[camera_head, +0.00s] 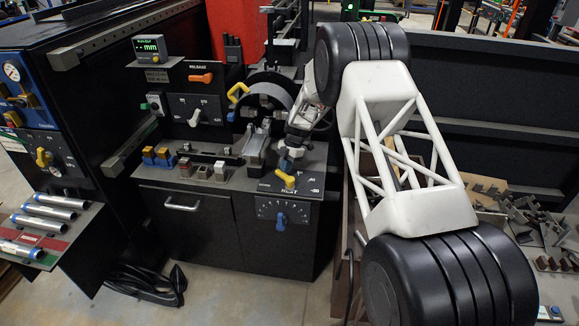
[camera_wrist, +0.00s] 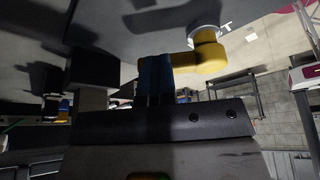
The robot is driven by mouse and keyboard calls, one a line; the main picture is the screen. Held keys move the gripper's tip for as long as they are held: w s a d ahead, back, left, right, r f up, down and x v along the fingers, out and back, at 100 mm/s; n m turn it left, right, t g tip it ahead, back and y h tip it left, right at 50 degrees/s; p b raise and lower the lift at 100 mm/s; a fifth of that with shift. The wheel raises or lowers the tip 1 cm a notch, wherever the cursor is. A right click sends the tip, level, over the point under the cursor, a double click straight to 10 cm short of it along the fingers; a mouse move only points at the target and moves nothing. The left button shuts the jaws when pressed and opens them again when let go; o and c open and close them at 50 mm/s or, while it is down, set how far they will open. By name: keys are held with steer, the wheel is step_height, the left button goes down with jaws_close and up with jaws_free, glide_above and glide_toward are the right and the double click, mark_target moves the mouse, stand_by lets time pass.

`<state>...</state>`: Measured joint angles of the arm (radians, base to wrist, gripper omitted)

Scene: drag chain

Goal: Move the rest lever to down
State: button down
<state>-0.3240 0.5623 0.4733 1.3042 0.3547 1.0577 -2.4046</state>
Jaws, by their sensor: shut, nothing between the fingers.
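The rest lever (camera_head: 287,180) is a yellow handle on the dark bench top, near its front right corner, with white lettering beside it. In the wrist view the yellow lever (camera_wrist: 205,57) sticks out sideways from a round pale base, with a letter T next to it. My gripper (camera_head: 284,164) comes down just behind the lever in the head view. Its blue fingers (camera_wrist: 155,78) are closed together with nothing between them. The fingertips are right beside the lever's end; I cannot tell whether they touch it.
A dial with a blue knob (camera_head: 280,222) is on the bench front below the lever. A grey clamp-like block (camera_head: 256,150) and a rail with small coloured blocks (camera_head: 185,165) stand to the left. An upright panel has a white lever (camera_head: 195,117) and an orange lever (camera_head: 201,78).

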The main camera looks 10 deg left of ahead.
mark_target(279, 172)
steer(key=shift+s+a+f, duration=0.1)
steer(key=shift+s+a, duration=0.55)
steer(key=shift+a, duration=0.25)
steer(key=shift+s+a, duration=0.4)
steer(key=shift+s, duration=0.15)
steer(key=shift+w, duration=0.95)
steer(key=w, duration=0.1)
steer(key=w+r, duration=0.1)
steer(key=shift+w, duration=0.3)
steer(key=a+v, duration=0.2)
steer(key=v, duration=0.7)
steer(key=shift+w, duration=0.25)
steer(key=shift+r, duration=0.1)
